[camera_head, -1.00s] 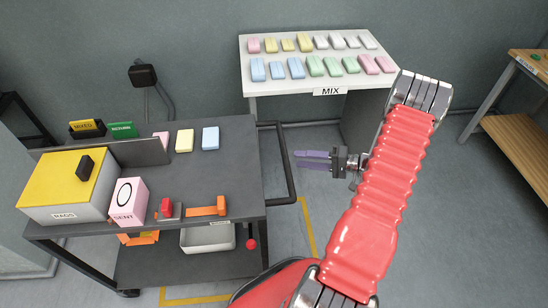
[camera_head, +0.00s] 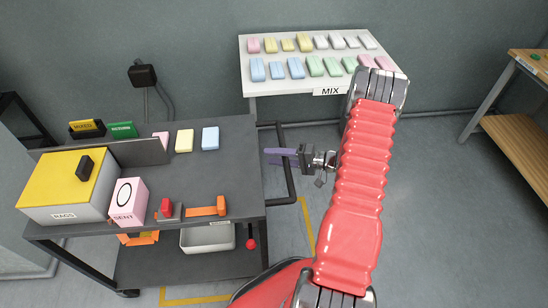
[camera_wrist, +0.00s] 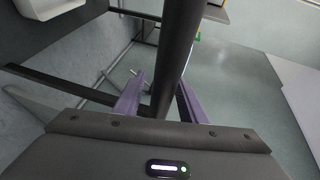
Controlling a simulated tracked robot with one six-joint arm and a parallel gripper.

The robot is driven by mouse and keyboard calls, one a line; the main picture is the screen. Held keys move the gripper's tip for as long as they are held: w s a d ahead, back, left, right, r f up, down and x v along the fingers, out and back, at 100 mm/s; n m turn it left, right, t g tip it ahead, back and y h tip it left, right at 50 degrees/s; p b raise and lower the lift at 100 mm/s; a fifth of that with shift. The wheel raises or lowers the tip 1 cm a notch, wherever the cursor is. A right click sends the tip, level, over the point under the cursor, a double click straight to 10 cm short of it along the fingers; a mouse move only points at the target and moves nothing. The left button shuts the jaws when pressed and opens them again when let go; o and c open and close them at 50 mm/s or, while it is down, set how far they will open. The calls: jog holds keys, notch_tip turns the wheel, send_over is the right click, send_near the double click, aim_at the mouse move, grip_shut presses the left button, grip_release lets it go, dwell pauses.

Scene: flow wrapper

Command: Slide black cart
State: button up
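The black cart (camera_head: 237,172) stands at left in the head view, with a dark top and a lower shelf. Its black tube handle (camera_head: 291,186) sticks out from the cart's right side. My gripper (camera_head: 268,157) has purple fingers and reaches leftward at the handle. In the wrist view, the handle bar (camera_wrist: 176,50) runs between the two purple fingers (camera_wrist: 160,84). The fingers stand apart, with a gap visible on the left of the bar. Contact on the right side is hard to tell.
The cart carries a yellow-lidded box (camera_head: 62,180), a pink SENT box (camera_head: 128,203) and small coloured blocks. A white MIX table (camera_head: 290,86) with soap-like bars stands behind. A wooden bench (camera_head: 520,120) is at far right. The floor between is clear.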

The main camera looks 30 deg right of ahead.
jog(key=shift+c, duration=0.5)
grip_shut()
jog(key=shift+a, duration=0.1)
